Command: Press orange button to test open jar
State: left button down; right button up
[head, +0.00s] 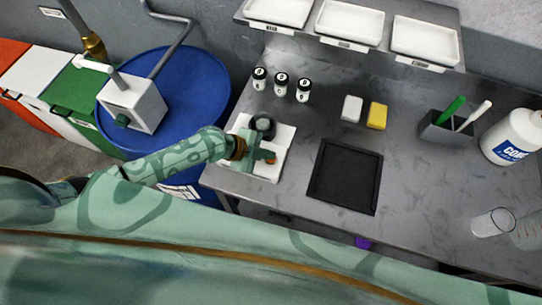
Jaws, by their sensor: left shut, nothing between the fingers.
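A white test device (284,133) sits at the left end of the grey workbench. A dark round jar or cup (263,124) stands on its upper part. A small orange button (271,158) shows on the device, partly covered by my left gripper. My left gripper (268,155) is shut and empty, with its fingertips over or right at the orange button. I cannot tell whether they touch it. My right gripper is not in view.
Several small black-and-white jars (281,84) stand behind the device. A black tray (345,177), a white block and a yellow block (377,115) lie right of it. A blue drum (196,85) stands left.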

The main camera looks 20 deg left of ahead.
pick_arm(q)
jog(key=shift+r+p, duration=0.4)
jog(key=shift+r, duration=0.35)
jog(key=shift+r, duration=0.1)
notch_tip(320, 180, up, 5)
jog(key=p, duration=0.4)
jog(key=shift+a, duration=0.1)
dwell(0.6)
